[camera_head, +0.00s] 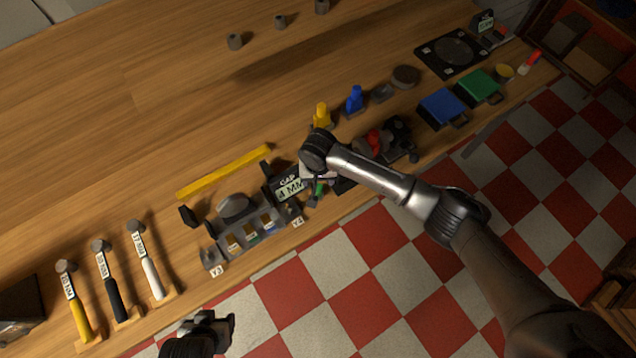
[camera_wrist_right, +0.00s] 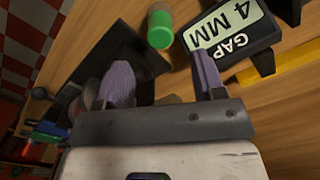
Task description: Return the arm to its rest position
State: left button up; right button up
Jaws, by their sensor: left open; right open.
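My right arm (camera_head: 385,180) reaches in from the lower right of the head view and ends above the front edge of the wooden table. Its gripper is mostly hidden under the wrist there. In the right wrist view the two fingers of my right gripper (camera_wrist_right: 163,80) are spread, with nothing held between them. A green-capped object (camera_wrist_right: 160,28) and a black "GAP 4 MM" sign (camera_wrist_right: 235,30) lie just beyond the fingertips. The sign also shows in the head view (camera_head: 290,188). My left gripper (camera_head: 212,326) is open and empty, low over the checkered floor in front of the table.
A grey fixture (camera_head: 245,228) with tags stands left of the sign. A yellow bar (camera_head: 223,172) lies behind it. Several hammers (camera_head: 108,280) rest at the left. Yellow (camera_head: 321,116) and blue (camera_head: 355,100) bottles and blue (camera_head: 441,108) and green (camera_head: 478,86) boxes stand rightward. The back table is mostly clear.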

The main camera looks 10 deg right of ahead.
jog(key=w+a+r+n+t, duration=0.1)
jog(key=r+n+t, duration=0.15)
jog(key=r, duration=0.45)
jog(key=w+a+r+n+t+y, duration=0.1)
jog(key=w+r+n+t, duration=0.1)
jog(key=r+n, duration=0.35)
jog(key=w+a+r+n+t, duration=0.1)
jog(key=r+n+t, duration=0.15)
jog(key=r, duration=0.55)
jog(key=s+d+r+t+y, duration=0.1)
jog(key=s+d+r+t, duration=0.25)
jog(key=r, duration=0.25)
jog(key=s+d+f+m+h, duration=0.1)
jog(key=s+d+f+m, duration=0.1)
jog(key=s+d+f, duration=0.3)
jog(key=s+d+f+m, duration=0.3)
jog(key=s+d, duration=0.2)
jog(key=s, duration=0.3)
jog(key=s+d+f+m+g, duration=0.15)
jog(key=s+f+g, duration=0.55)
jog(key=s+f, duration=0.9)
jog(key=w+a+p+v, duration=0.1)
jog(key=w+p+v, duration=0.1)
jog(key=p+v, duration=0.7)
jog(key=w+r+p+v, duration=0.1)
jog(key=w+p+v, duration=0.1)
jog(key=p+v, duration=0.8)
jog(key=shift+s+r+h, duration=0.2)
jog(key=shift+r+h, duration=0.2)
jog(key=shift+r, duration=0.3)
